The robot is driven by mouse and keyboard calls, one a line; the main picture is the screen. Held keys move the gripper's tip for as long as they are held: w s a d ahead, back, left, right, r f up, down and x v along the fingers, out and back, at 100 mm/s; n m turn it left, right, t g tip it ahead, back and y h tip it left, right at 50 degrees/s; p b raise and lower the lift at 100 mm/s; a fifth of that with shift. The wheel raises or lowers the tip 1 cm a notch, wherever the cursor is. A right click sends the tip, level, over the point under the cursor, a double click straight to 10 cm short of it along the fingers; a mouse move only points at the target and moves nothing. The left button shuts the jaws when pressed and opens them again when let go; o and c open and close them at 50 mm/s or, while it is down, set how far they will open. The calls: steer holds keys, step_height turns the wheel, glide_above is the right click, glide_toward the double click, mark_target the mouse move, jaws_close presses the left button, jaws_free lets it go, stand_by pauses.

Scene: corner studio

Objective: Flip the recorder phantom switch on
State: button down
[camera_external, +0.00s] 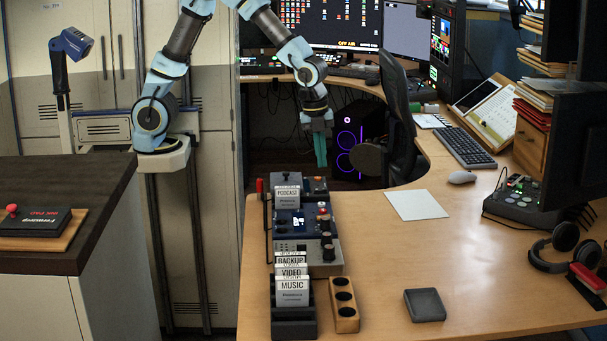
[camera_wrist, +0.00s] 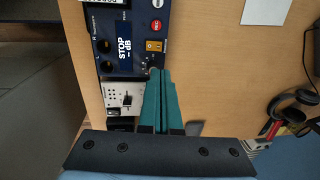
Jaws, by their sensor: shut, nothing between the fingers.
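The recorder (camera_wrist: 125,42) is a dark blue box with a screen reading "STOP -- dB", two round sockets and a red REC button. It also shows on the desk in the external view (camera_external: 289,223), in a row of devices. An orange switch (camera_wrist: 154,45) sits on its right side, near my fingertips; its on or off position is too small to tell. My gripper (camera_wrist: 161,72) has teal fingers held together and empty. Their tips overlap the recorder's lower right corner in the wrist view. In the external view my gripper (camera_external: 320,164) hangs pointing down, beyond the device row and apart from it.
A grey mixer-like box (camera_external: 310,257) adjoins the recorder. Label cards (camera_external: 292,291) stand in front, beside a wooden holder (camera_external: 344,305). A card reading PODCAST (camera_external: 287,196) stands behind. A chair (camera_external: 396,110) is right of my gripper. Bare desk (camera_external: 390,260) lies right of the recorder.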

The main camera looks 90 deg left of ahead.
steer(key=f, duration=0.4)
steer(key=w+f+p, duration=0.1)
steer(key=f, duration=0.4)
steer(key=f+p, duration=0.1)
steer(key=f, duration=0.4)
steer(key=shift+w, duration=0.35)
steer(key=shift+f, duration=0.15)
steer(key=shift+s, duration=0.75)
steer(key=shift+r, duration=0.2)
steer(key=shift+r, duration=0.1)
